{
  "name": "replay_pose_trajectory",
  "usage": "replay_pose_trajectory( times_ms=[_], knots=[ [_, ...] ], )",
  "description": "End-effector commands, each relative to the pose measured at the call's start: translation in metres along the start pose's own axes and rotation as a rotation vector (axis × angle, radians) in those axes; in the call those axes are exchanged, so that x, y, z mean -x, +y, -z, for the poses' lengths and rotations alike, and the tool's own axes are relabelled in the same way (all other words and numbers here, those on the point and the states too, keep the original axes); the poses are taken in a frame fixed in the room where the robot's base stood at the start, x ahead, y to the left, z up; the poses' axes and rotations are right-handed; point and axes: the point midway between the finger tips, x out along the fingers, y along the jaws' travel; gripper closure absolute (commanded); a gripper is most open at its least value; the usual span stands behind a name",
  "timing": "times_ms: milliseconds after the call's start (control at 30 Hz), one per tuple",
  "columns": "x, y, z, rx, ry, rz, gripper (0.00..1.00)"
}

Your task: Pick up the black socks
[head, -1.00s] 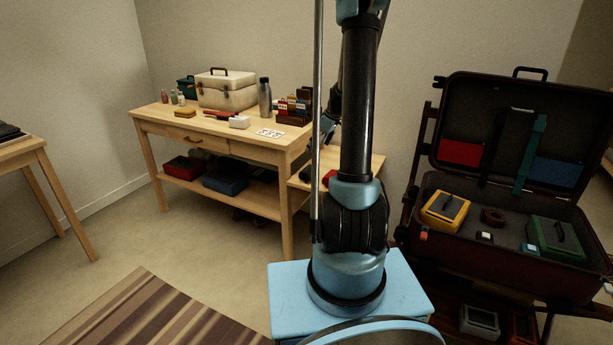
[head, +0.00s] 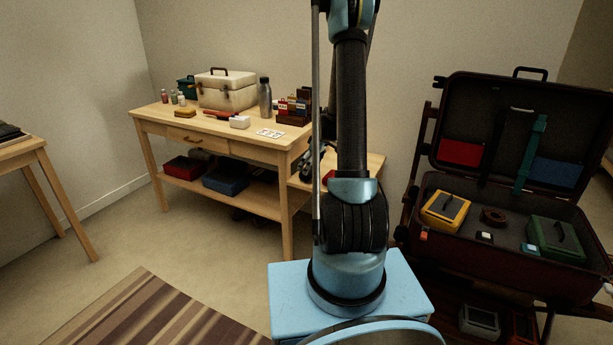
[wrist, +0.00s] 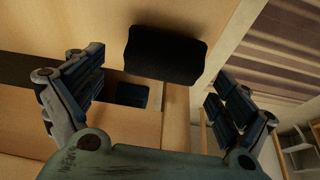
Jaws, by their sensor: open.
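A dark, near-black rounded bundle that looks like the black socks (wrist: 165,54) lies on a light wooden surface in the wrist view, near its edge. My gripper (wrist: 155,78) is open, with one finger to the left and one to the right of the bundle in the picture. Nothing is between the fingers, and they appear apart from the bundle. In the head view the socks cannot be made out; my arm covers part of the low side table (head: 345,168).
A wooden workbench (head: 215,142) holds a cream toolbox (head: 227,92) and a grey bottle (head: 265,98). A blue box (head: 225,180) sits on its lower shelf. An open suitcase (head: 475,262) stands at right. Floor is clear left of my base, with a striped rug (head: 150,315).

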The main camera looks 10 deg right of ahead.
Motion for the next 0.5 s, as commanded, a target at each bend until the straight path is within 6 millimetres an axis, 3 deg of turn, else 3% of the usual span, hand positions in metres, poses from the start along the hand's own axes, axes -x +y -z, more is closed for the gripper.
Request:
replay_pose_trajectory(
  times_ms=[200, 500],
  knots=[
    [-0.025, 0.000, -0.001, 0.001, 0.000, 0.000, 0.06],
    [-0.034, -0.001, -0.002, 0.000, 0.000, 0.000, 0.06]
  ],
)
